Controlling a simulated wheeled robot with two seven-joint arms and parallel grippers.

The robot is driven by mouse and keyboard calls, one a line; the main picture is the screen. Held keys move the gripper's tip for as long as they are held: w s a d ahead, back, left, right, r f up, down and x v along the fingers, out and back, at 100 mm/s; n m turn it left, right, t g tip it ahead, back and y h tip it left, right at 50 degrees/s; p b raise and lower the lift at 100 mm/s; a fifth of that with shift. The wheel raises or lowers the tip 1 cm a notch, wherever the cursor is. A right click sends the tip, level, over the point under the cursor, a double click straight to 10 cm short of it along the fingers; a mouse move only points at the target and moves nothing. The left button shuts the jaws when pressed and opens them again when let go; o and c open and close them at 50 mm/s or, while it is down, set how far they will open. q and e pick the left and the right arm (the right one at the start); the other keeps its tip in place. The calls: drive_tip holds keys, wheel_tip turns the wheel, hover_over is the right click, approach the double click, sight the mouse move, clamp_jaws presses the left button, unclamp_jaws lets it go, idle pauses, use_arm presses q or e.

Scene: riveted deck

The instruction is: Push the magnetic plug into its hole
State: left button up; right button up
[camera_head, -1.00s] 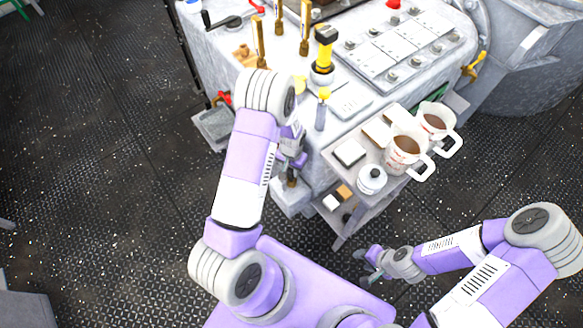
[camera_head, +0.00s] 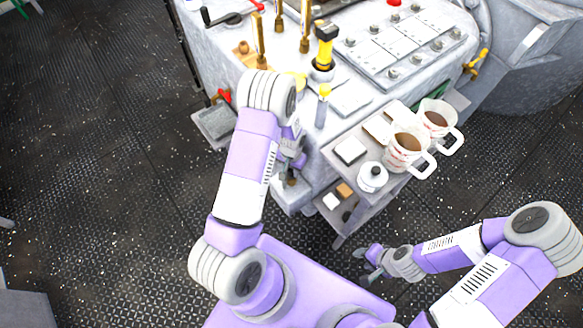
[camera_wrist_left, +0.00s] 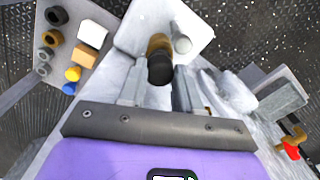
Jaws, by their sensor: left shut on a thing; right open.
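My left gripper (camera_head: 290,160) is low at the near face of the grey machine (camera_head: 330,160), partly hidden by my forearm. In the left wrist view its fingers (camera_wrist_left: 160,84) are closed around a brass-brown, black-ended cylinder, which appears to be the magnetic plug (camera_wrist_left: 160,66). The plug lies over a pale plate (camera_wrist_left: 140,28) with a grey rounded peg (camera_wrist_left: 182,42) beside it. The hole is not visible, so I cannot tell whether the plug touches it. My right gripper (camera_head: 368,264) is open and empty above the floor.
A cart (camera_head: 340,225) right of my left gripper carries two mugs of brown liquid (camera_head: 406,148), a white jar (camera_head: 372,177) and small blocks. Its side shelf with rings shows in the left wrist view (camera_wrist_left: 85,20). A red-handled valve (camera_wrist_left: 290,150) is at lower right there.

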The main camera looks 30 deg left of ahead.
use_arm(q)
drive_tip(key=shift+f, duration=0.2)
drive_tip(key=o, duration=1.2)
drive_tip(key=shift+c, duration=0.2)
wheel_tip(320, 180, up, 8)
drive_tip(key=p, duration=0.3)
drive_tip(key=shift+f, duration=0.2)
